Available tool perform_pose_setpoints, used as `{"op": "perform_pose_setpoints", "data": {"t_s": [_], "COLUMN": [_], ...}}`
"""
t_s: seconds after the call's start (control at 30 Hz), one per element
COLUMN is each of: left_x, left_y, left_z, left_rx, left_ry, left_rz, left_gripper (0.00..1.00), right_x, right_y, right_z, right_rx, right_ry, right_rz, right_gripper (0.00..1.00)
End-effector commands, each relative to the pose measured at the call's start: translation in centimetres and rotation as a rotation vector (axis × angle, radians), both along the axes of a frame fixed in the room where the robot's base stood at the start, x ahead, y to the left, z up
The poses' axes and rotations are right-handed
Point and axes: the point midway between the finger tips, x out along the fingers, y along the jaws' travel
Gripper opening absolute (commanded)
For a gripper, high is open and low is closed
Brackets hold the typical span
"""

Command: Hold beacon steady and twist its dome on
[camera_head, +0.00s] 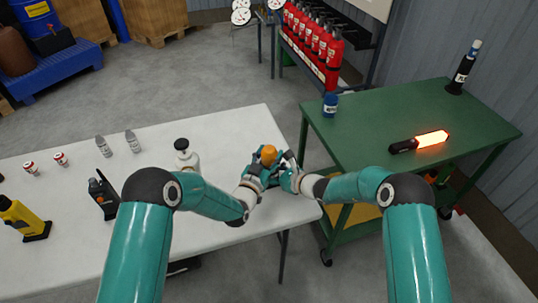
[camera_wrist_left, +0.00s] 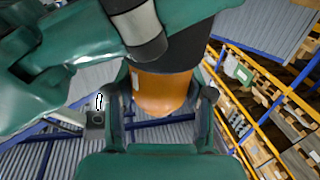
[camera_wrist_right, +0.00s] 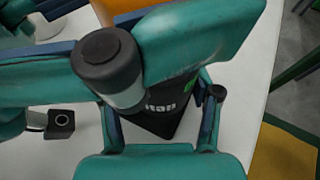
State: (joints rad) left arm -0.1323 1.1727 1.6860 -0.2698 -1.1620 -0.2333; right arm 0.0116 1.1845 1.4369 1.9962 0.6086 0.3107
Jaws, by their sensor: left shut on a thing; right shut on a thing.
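The beacon is between my two grippers over the right end of the white table. Its orange dome (camera_head: 268,153) shows at the top in the head view. In the left wrist view my left gripper (camera_wrist_left: 168,95) is shut around the orange dome (camera_wrist_left: 165,92), one finger on each side. The black beacon body (camera_wrist_left: 192,48) meets the dome there, with no gap that I can see. In the right wrist view my right gripper (camera_wrist_right: 162,108) is shut on the black body (camera_wrist_right: 158,122), which carries white print. The joint's seating is hidden.
The white table (camera_head: 95,225) holds a white bottle with a black cap (camera_head: 186,155), two grey bottles, small red-white jars, a black device (camera_head: 103,194) and a yellow tool (camera_head: 22,220). A green cart (camera_head: 370,120) stands right, with a glowing baton (camera_head: 420,142) and a blue can (camera_head: 330,104).

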Motion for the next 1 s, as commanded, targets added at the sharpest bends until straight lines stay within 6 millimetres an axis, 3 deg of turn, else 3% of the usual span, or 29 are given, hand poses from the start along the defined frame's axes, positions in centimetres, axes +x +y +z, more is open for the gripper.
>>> {"op": "perform_pose_setpoints", "data": {"t_s": [0.4, 0.73, 0.77, 0.9, 1.0], "left_x": [0.07, 0.08, 0.08, 0.06, 0.04], "left_y": [0.04, 0.15, 0.15, 0.13, 0.1], "left_z": [0.12, 0.1, 0.1, 0.08, 0.06], "left_rx": [-0.003, -0.002, -0.002, -0.001, 0.0], "left_ry": [-0.002, -0.002, -0.002, -0.001, -0.001], "left_rz": [0.235, 0.249, 0.249, 0.248, 0.247], "left_gripper": [0.17, 0.17, 0.55, 0.79, 0.79], "right_x": [-0.06, -0.06, -0.06, -0.06, -0.05], "right_y": [0.02, 0.0, 0.0, 0.0, -0.01], "right_z": [-0.03, -0.05, -0.05, -0.05, -0.05], "right_rx": [0.001, 0.001, 0.001, 0.0, 0.0], "right_ry": [0.001, 0.001, 0.001, 0.002, 0.002], "right_rz": [0.001, 0.001, 0.001, 0.001, 0.001], "right_gripper": [0.08, 0.08, 0.08, 0.08, 0.08]}}
